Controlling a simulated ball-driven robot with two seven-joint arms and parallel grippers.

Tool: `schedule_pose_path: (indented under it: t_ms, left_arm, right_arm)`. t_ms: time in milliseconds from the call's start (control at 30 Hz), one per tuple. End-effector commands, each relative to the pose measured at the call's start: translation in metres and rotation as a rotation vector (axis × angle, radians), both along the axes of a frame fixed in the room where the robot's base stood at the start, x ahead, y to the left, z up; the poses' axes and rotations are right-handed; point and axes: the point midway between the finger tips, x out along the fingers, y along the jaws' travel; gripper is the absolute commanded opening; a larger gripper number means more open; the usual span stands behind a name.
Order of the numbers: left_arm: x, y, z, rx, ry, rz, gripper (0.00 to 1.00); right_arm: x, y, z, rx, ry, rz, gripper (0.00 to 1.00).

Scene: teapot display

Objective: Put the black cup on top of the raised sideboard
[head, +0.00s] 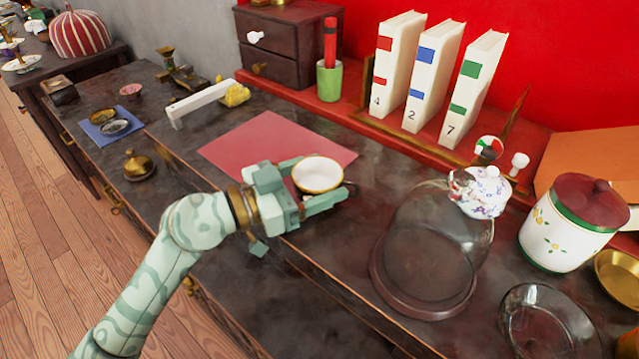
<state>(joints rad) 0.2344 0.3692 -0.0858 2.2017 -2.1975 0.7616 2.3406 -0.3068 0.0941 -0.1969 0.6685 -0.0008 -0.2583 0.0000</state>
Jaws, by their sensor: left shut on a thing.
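My left gripper (325,191) is shut on a cup (319,173), its fingers on either side of it. I cannot tell whether the cup touches the surface. My right gripper is not in view.
A glass dome (425,250) with a patterned white teapot (484,192) by its top stands to the right. Further right are a lidded jar (560,235) and a glass bowl (545,330). White binders (430,75) stand behind.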

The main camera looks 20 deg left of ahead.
Motion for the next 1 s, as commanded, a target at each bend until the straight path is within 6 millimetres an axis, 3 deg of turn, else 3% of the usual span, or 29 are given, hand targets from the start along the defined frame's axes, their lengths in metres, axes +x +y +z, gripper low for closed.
schedule_pose_path:
  t_ms: [467, 500, 567, 1000]
  left_arm:
    - [-0.0007, 0.0002, -0.0032, -0.001, -0.004, 0.001, 0.45]
    - [-0.0007, 0.0002, -0.0040, -0.001, -0.004, 0.000, 0.75]
    - [-0.0006, 0.0001, -0.0041, 0.000, -0.004, 0.000, 0.91]
    - [-0.0055, 0.0043, 0.0046, 0.000, -0.001, 0.000, 0.91]
  right_arm:
    - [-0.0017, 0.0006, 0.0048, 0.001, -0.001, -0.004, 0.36]
    - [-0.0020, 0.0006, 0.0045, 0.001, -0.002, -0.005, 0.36]
    - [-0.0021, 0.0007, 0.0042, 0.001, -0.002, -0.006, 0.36]
    - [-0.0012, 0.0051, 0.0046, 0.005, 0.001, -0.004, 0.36]
